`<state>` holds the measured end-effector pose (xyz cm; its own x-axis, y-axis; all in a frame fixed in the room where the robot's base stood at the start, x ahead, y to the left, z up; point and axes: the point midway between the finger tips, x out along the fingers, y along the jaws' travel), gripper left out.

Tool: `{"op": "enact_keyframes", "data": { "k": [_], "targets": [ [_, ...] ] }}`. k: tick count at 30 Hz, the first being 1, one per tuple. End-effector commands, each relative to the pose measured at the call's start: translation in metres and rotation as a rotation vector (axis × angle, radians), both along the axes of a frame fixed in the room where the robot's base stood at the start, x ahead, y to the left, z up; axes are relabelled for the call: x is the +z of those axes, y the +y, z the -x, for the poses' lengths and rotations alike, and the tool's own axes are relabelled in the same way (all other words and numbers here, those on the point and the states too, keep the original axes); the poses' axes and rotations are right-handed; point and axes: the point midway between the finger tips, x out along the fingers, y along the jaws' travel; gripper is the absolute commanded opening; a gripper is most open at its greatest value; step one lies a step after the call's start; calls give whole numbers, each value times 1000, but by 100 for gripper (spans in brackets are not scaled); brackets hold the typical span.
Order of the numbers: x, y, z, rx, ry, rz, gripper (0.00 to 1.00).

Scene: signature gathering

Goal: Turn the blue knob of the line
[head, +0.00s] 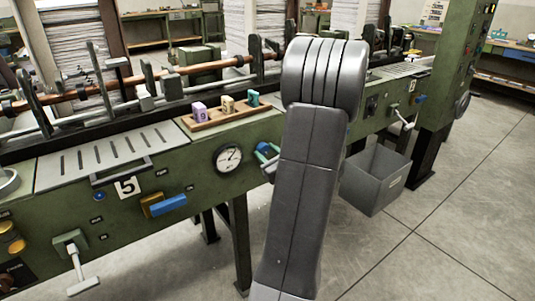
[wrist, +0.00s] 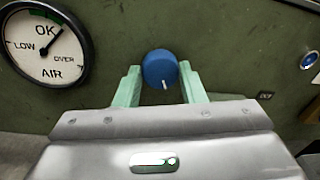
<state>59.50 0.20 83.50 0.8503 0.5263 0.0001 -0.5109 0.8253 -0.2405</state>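The blue knob (wrist: 160,68) with a white pointer line sits on the green panel in the wrist view, its pointer facing down. My gripper (wrist: 160,72) has pale green fingers, one on each side of the knob. The fingers are apart, with the knob between their tips; contact is hard to tell. In the head view my gripper (head: 267,156) is at the panel, just right of the dial, partly hidden by my arm.
A round AIR dial (wrist: 45,45) is left of the knob, its needle near OK. A small blue button (wrist: 309,61) is at right. The head view shows a blue handle (head: 168,206), a wooden tray (head: 215,120) of numbered blocks, and a grey bin (head: 375,181).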

Motion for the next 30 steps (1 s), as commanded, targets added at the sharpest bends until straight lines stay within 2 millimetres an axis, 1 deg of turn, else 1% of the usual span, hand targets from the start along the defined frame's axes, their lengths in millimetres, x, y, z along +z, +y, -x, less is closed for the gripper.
{"op": "enact_keyframes", "data": {
  "k": [8,18,30],
  "targets": [
    [-4,0,0,0,-27,36,14],
    [-7,0,0,-1,-155,210,14],
    [-4,0,0,-1,-280,386,14]
  ]
}}
